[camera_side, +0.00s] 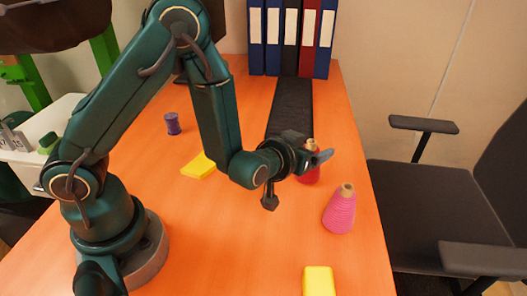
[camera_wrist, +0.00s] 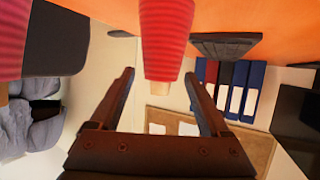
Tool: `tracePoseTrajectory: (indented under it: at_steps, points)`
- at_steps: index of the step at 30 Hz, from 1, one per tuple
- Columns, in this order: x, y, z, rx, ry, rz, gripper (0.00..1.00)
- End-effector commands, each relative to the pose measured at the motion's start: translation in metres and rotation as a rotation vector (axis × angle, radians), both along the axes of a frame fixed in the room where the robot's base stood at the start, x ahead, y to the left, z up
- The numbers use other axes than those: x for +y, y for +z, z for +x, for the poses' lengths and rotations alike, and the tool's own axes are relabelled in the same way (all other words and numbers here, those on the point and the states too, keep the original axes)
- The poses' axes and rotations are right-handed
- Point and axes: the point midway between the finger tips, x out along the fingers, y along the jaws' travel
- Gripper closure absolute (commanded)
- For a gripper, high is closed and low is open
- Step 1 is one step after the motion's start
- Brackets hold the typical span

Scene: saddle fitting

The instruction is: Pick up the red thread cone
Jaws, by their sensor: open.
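The red thread cone (camera_side: 311,175) stands on the orange table, partly hidden behind my gripper (camera_side: 296,180) in the side view. In the wrist view the red cone (camera_wrist: 167,40) appears upside down at top centre, its pale narrow tip pointing down. My gripper (camera_wrist: 160,76) is open and empty there, with one fingertip on each side of the cone's tip in the picture. The cone's body lies beyond the fingertips. I cannot tell whether either finger touches it.
A pink thread cone (camera_side: 340,212) stands close by on the right; it also shows in the wrist view (camera_wrist: 12,45). Yellow blocks (camera_side: 319,281) (camera_side: 199,166) and a purple spool (camera_side: 172,124) are on the table. Binders (camera_side: 290,40) stand at the back, behind a dark strip (camera_side: 290,105).

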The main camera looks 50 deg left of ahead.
Motion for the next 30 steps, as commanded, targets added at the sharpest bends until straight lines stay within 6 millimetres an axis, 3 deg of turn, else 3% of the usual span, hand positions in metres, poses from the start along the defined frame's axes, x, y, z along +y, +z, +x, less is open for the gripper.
tracePoseTrajectory:
  at_steps: [9,19,25,30]
  points:
    - [0.009,-0.012,0.028,0.001,0.001,0.000,0.20]
    - [0.010,-0.013,0.031,0.002,0.000,0.000,0.20]
    - [0.010,-0.013,0.030,0.002,0.000,-0.001,0.96]
    - [0.010,-0.013,0.031,0.001,0.000,0.000,1.00]
